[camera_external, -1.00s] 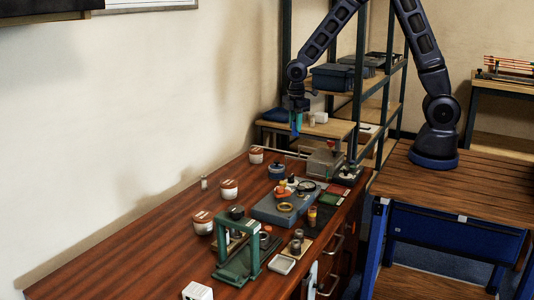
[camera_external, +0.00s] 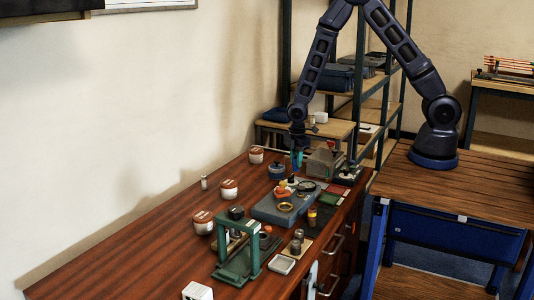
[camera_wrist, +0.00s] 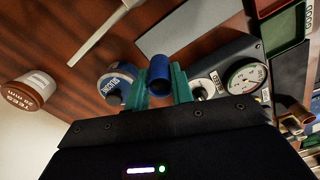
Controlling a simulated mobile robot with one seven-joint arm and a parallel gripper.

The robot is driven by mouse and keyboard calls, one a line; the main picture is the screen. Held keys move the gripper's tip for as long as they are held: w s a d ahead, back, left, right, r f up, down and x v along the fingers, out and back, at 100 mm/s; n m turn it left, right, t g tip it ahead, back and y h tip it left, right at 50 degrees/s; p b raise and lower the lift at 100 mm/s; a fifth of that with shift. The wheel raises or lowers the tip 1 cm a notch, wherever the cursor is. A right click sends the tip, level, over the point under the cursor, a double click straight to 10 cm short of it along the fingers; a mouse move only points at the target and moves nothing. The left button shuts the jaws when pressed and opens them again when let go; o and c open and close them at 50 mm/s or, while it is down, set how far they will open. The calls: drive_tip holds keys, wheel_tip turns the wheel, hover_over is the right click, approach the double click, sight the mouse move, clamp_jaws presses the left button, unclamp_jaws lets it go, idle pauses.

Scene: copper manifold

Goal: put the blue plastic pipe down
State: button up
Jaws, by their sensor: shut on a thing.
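The blue plastic pipe (camera_wrist: 159,73) shows in the wrist view as a short tube with its round dark opening facing the camera. My gripper (camera_wrist: 160,88) is shut on it, with one teal finger on each side. In the external view my gripper (camera_external: 297,160) points down over the far part of the wooden bench, close above the things there. The pipe is too small to tell apart from the fingers in that view. Whether its lower end touches anything is hidden.
A blue labelled tub (camera_wrist: 112,84) lies just left of the fingers, and a round gauge (camera_wrist: 245,76) is to the right. A grey-blue case (camera_external: 265,212) with fittings stands in front of the gripper. Bare bench (camera_external: 150,245) lies at the front left.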

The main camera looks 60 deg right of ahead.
sight(296, 170)
drive_tip(key=shift+f, duration=2.2)
drive_tip(key=shift+f, duration=0.15)
drive_tip(key=o, duration=1)
drive_tip(key=shift+c, duration=0.2)
